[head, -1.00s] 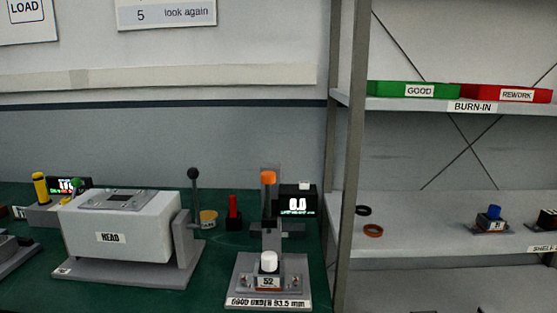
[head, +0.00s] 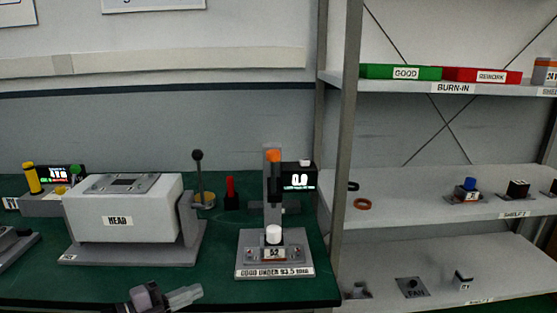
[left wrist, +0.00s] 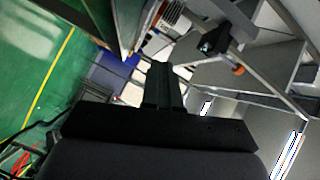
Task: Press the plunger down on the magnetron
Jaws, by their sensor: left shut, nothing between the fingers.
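The gauge stand (head: 272,200) stands on the right part of the green bench, with an orange knob (head: 273,155) on top. The magnetron (head: 273,247), a small unit marked 52 with a white top, sits on the stand's base below the knob. My left gripper (head: 186,296) is at the bottom of the head view, in front of the bench and left of the stand, apart from it. It is shut and empty. In the left wrist view my gripper (left wrist: 162,82) is dark and centred, with the orange knob (left wrist: 238,70) to its right. My right gripper is not in view.
A white box marked HEAD (head: 118,215) with an upright black-knobbed lever (head: 197,170) stands left of the stand. A small display (head: 298,180) is beside the knob. A shelf rack (head: 342,150) rises at the right. A red post (head: 230,190) stands behind.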

